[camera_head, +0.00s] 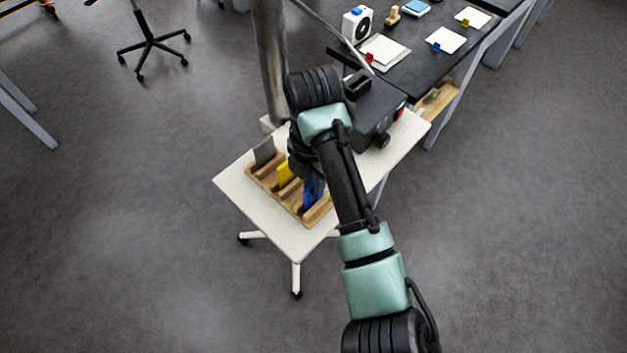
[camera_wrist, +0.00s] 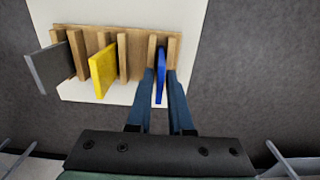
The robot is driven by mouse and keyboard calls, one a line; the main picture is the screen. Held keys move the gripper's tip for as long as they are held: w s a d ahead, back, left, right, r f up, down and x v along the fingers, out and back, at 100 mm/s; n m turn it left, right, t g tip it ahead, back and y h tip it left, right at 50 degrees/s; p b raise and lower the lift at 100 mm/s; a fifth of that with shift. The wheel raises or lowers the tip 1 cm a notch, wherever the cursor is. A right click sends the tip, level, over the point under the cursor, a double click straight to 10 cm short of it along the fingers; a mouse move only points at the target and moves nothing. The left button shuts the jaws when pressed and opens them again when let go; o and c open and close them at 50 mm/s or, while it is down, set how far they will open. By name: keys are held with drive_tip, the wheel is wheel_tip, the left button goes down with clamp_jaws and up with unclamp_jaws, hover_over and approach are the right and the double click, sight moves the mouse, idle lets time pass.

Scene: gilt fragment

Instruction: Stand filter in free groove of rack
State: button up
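The wooden rack (camera_head: 262,181) lies on a small white table; its dividers (camera_wrist: 123,57) show in the wrist view. A blue filter (camera_head: 308,199) stands in the end groove, at the right in the wrist view (camera_wrist: 161,72). A yellow filter (camera_wrist: 103,70) and a grey filter (camera_wrist: 48,68) stand tilted in grooves farther left; the head view shows the yellow filter (camera_head: 285,173) and the grey filter (camera_head: 265,152) too. My gripper (camera_wrist: 162,80) has its fingers apart, one on each side of the blue filter, with gaps visible. The filter's lower edge is hidden.
A dark bench (camera_head: 420,50) with cards, small blocks and a white device (camera_head: 357,24) stands at the upper right. A grey post (camera_head: 270,60) rises behind the table. An office chair (camera_head: 150,40) stands at the upper left.

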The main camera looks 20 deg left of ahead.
drive_tip(key=shift+o, duration=1.1)
wheel_tip(320, 180, up, 12)
drive_tip(key=p, duration=0.2)
drive_tip(key=shift+r+p, duration=0.2)
drive_tip(key=shift+p, duration=0.1)
